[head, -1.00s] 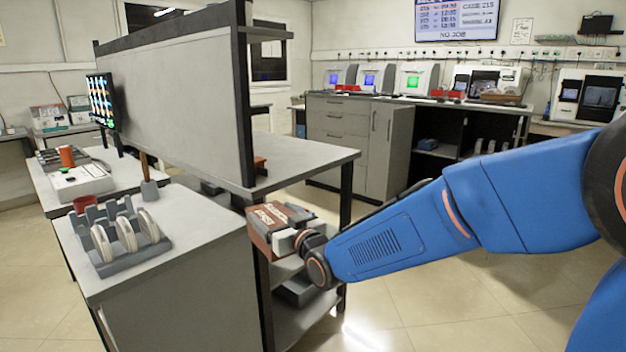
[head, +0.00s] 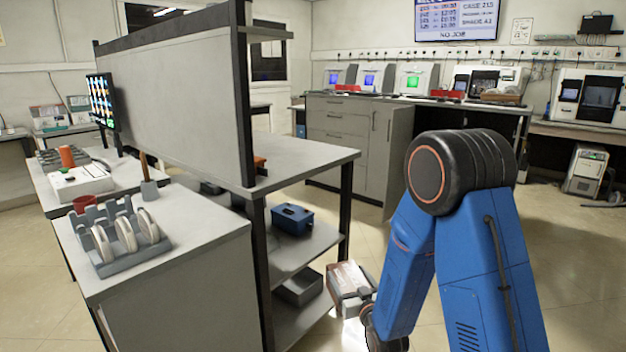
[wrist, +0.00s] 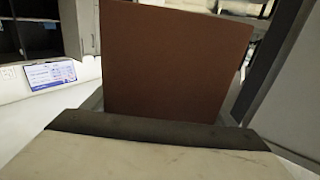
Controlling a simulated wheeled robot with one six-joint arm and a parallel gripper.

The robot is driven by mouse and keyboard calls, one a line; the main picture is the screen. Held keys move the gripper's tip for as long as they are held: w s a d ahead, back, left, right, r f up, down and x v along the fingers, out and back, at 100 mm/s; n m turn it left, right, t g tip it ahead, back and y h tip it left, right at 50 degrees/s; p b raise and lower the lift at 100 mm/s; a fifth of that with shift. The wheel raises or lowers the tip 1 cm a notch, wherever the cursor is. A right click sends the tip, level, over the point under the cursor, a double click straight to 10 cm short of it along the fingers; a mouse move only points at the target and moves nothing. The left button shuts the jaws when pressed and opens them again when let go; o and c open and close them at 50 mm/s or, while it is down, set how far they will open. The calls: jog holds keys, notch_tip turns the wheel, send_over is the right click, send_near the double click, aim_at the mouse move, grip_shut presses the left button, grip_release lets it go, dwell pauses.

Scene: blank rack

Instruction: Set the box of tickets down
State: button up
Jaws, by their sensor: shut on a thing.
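In the wrist view, the box's plain brown face (wrist: 175,60) stands up in front of my gripper, whose dark-edged pale body fills the foreground. My gripper is shut on the box. The fingertips are hidden. I cannot tell whether the box touches a shelf edge.
The rack's middle shelf (head: 283,257) holds a blue box (head: 292,219). A grey bin (head: 300,288) sits on the lower shelf. A dark post (head: 345,210) bounds the shelves. The left counter (head: 205,238) bears a holder with pale discs (head: 125,240). Floor is open behind my arm.

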jog(key=w+d+f+m+h, duration=0.1)
jog(key=w+d+f+h, duration=0.1)
jog(key=d+f, duration=0.7)
jog(key=w+d+f+m+h, duration=0.2)
jog(key=d+f, duration=0.6)
jog(key=f, duration=0.4)
jog(key=shift+w+d+t+h, duration=0.3)
jog(key=shift+w+d+h, duration=0.15)
jog(key=shift+w, duration=0.3)
